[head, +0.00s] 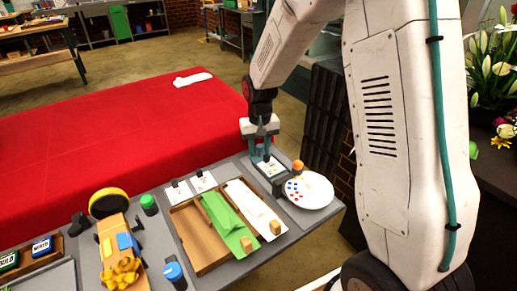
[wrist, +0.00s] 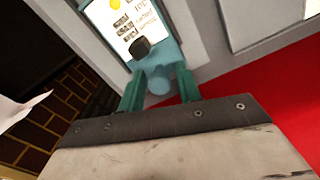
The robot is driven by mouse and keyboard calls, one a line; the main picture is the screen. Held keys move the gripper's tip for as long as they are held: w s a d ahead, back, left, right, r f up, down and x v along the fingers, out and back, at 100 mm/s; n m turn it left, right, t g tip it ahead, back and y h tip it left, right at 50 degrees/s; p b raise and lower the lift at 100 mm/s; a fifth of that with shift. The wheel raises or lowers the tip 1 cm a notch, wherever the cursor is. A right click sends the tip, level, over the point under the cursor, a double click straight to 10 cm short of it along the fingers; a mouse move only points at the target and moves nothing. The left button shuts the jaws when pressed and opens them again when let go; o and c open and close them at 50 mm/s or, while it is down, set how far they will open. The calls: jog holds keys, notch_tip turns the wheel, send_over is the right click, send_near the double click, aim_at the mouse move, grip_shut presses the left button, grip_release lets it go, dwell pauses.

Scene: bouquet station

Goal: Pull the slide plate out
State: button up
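A small panel with printed pictures and a black knob sits under my gripper at the far end of the grey table; it shows in the head view (head: 270,167) and the wrist view (wrist: 125,22). It may be the slide plate, but I cannot tell for sure. In the wrist view a rounded teal-blue post (wrist: 159,80) stands at its near end. My gripper (head: 260,140) points down there. Its teal fingers (wrist: 160,90) are apart, one on each side of the post. I see no clear grip on it; the contact is hard to make out.
A round white palette (head: 312,192) with coloured dots and an orange ball (head: 298,165) are close by on the right. A cardboard tray (head: 195,240) with green and white sheets lies nearer. A red-covered table (head: 120,135) is behind. Flowers (head: 495,65) stand at the right.

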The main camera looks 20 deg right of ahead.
jog(key=shift+o, duration=0.3)
jog(key=shift+r, duration=0.1)
notch_tip(320, 180, up, 8)
jog(key=shift+f, duration=0.2)
dwell(0.4)
jog(key=s+r, duration=0.4)
jog(key=s, duration=0.6)
jog(key=s+r+n+t, duration=0.1)
jog(key=s+r, duration=0.3)
jog(key=s, duration=0.7)
jog(key=s+r, duration=0.5)
jog(key=s, duration=0.6)
jog(key=shift+s+a+n, duration=0.15)
jog(key=shift+a+n, duration=0.1)
jog(key=shift+n, duration=0.05)
dwell(1.2)
